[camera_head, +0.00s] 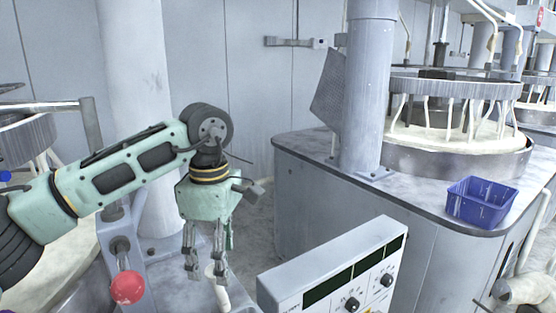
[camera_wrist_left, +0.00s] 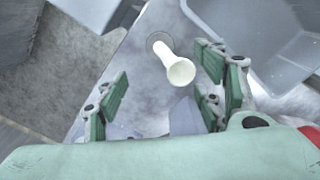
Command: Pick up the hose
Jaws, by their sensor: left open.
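The hose (camera_head: 217,292) shows in the head view as a short pale tube near the bottom, just below my left gripper (camera_head: 207,272). In the left wrist view the hose (camera_wrist_left: 180,71) is a white tube with a round end facing the camera, rising from a dark round hole in a grey surface. My left gripper (camera_wrist_left: 160,92) is open, with green-padded fingers on either side of the hose's line in that view. I see no finger contact with the hose. My left gripper points down. My right gripper is not in view.
A red ball knob (camera_head: 127,287) stands left of my left gripper. A white control box (camera_head: 330,268) with dials is close on its right. A blue bin (camera_head: 481,203) sits on the grey machine top (camera_head: 300,143), beside a round polishing machine (camera_head: 455,155) and a thick column (camera_head: 366,90).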

